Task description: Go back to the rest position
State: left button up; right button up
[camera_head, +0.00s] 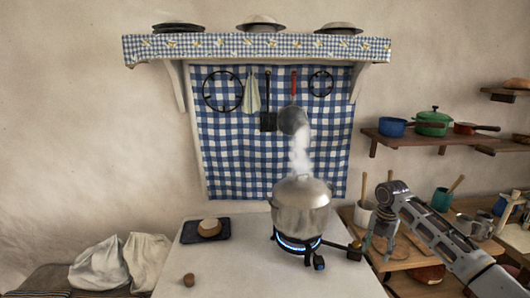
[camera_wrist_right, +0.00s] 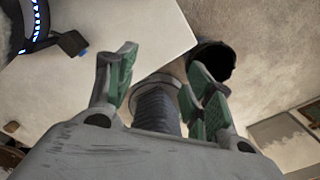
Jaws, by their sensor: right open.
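My right gripper (camera_head: 375,241) is open and empty in the head view, just right of the lit burner and its knob. In the right wrist view its two green-padded fingers (camera_wrist_right: 160,85) stand apart with nothing between them. My right arm comes in from the lower right. My left gripper is not in view. A lidded metal pot (camera_head: 301,209) stands on a gas burner (camera_head: 298,245) with a blue flame, and steam rises above it.
A white table (camera_head: 260,275) holds a dark tray (camera_head: 206,231) with a round light item, and a small brown piece (camera_head: 188,280). Wooden shelves (camera_head: 440,139) with pots are on the right. A lower wooden counter (camera_head: 405,256) with cups lies behind my right arm.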

jog(key=s+a+f+m+t+y, duration=0.1)
jog(key=s+a+f+m, duration=0.3)
jog(key=s+a+f, duration=0.45)
jog(key=s+a+f+m, duration=0.4)
jog(key=s+a+f, duration=0.2)
jog(key=a, duration=0.5)
jog(key=s+a+m+t, duration=0.1)
jog(key=s+a+m, duration=0.2)
jog(key=s+m, duration=0.4)
jog(key=s+d+r+m+t, duration=0.25)
jog(key=s+d+m, duration=0.35)
jog(key=s+m, duration=0.45)
jog(key=s+f+g+b, duration=0.1)
jog(key=s+f, duration=0.1)
jog(key=f, duration=1.6)
jog(key=s+f+g+b, duration=0.1)
jog(key=s+f, duration=0.1)
jog(key=f, duration=1.5)
jog(key=s+d+f+b, duration=0.1)
jog(key=s+d+f, duration=0.1)
jog(key=s+f, duration=0.8)
jog(key=s+d+f+n+g+h+b, duration=0.1)
jog(key=s+f, duration=1)
jog(key=shift+s+d+f, duration=0.3)
jog(key=shift+s+d, duration=0.05)
jog(key=shift+d, duration=0.05)
